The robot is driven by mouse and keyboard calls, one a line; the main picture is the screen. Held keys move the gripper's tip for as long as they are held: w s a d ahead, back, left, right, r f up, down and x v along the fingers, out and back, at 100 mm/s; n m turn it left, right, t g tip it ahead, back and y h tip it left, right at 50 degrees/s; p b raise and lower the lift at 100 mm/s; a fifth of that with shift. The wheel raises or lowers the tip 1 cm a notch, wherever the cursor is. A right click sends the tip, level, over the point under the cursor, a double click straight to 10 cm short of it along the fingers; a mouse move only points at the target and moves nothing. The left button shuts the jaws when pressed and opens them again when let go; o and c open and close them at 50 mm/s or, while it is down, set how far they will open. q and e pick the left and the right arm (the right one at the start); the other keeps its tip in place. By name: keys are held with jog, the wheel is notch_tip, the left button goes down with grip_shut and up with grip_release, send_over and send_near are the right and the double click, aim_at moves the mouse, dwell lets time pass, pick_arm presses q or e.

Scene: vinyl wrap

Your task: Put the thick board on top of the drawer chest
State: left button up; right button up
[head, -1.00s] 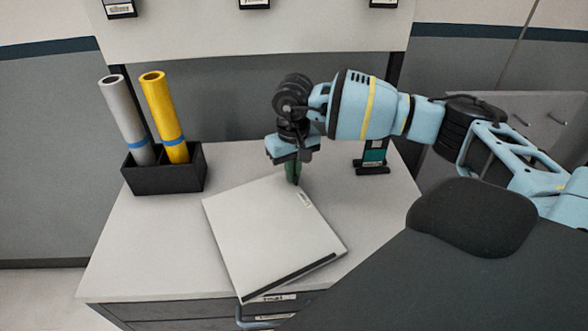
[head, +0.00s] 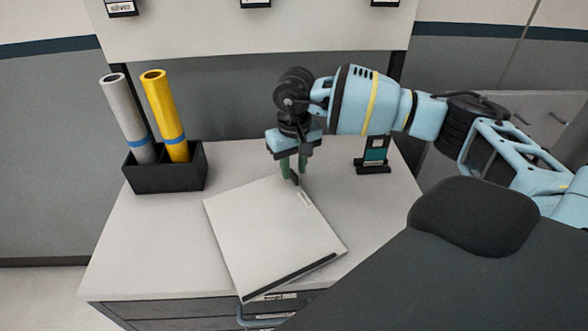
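The thick board (head: 265,235), a pale flat slab with a dark strip along its front right edge, lies on the drawer chest (head: 140,245). It is turned at an angle to the chest top, and its near corner reaches over the front edge. My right gripper (head: 294,172) points down at the board's far corner, beside a small label. Its two green fingers stand apart with a gap between them. Whether the tips touch the board is hard to tell. My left gripper is not in view.
A black holder (head: 165,176) with a grey roll (head: 127,118) and a yellow roll (head: 164,115) stands at the back left of the chest top. A small black stand with a teal card (head: 375,154) is at the back right. The chest top left of the board is clear.

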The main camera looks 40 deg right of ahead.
notch_tip(320, 180, up, 11)
jog(key=shift+b, duration=0.35)
jog(key=shift+f, duration=0.1)
